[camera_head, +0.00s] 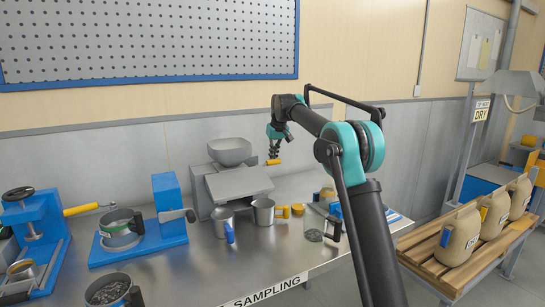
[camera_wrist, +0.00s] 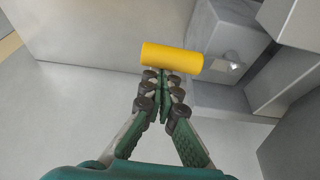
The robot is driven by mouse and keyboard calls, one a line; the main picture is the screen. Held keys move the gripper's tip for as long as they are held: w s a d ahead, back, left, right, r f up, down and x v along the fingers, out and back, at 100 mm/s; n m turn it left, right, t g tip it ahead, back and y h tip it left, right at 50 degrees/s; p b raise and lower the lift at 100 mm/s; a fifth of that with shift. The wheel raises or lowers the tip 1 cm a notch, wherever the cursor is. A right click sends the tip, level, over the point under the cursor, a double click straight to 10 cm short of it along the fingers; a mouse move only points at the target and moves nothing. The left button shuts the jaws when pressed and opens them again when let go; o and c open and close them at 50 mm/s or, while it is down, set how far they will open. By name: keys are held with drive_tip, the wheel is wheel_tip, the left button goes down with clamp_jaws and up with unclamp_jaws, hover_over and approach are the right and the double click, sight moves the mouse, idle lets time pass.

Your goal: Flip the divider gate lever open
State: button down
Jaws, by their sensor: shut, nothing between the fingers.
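The divider is a grey box (camera_head: 235,183) with a hopper (camera_head: 230,152) on top, standing on the steel bench. A yellow lever grip (camera_head: 273,161) sticks out at its upper right; the same yellow cylinder (camera_wrist: 172,57) lies crosswise in the wrist view, near a grey block with a small shiny pivot (camera_wrist: 232,63). My gripper (camera_head: 274,151) points down just above the grip in the head view. In the wrist view my gripper (camera_wrist: 164,76) is shut and empty, its fingertips right at the near side of the yellow cylinder. I cannot tell whether they touch it.
Two metal cups (camera_head: 264,211) stand in front of the divider, with a glass jar (camera_head: 316,222) to their right. Sacks (camera_head: 459,235) sit on a wooden pallet bench at the right.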

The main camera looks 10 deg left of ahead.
sight(277, 162)
drive_tip(key=shift+s+d, duration=0.1)
drive_tip(key=shift+s, duration=0.05)
drive_tip(key=s+m, duration=0.1)
drive_tip(key=s+d+m+h, duration=0.1)
drive_tip(key=m, duration=0.2)
drive_tip(key=shift+s+d+m+t, duration=0.3)
drive_tip(key=shift+s, duration=0.1)
drive_tip(key=s+m+h, duration=0.1)
drive_tip(key=s+m, duration=0.1)
drive_tip(key=s+m+h, duration=0.1)
drive_tip(key=s+m, duration=0.1)
drive_tip(key=m, duration=0.1)
drive_tip(key=shift+d, duration=0.2)
drive_tip(key=shift+s+a+m+g+h, duration=0.2)
drive_tip(key=shift+s+a+m+h, duration=0.05)
drive_tip(key=shift+s+m, duration=0.65)
drive_tip(key=shift+s+a+m+g+h, duration=0.2)
drive_tip(key=shift+s+a+m+h, duration=0.05)
drive_tip(key=shift+s+m, duration=0.6)
drive_tip(key=shift+w, duration=0.15)
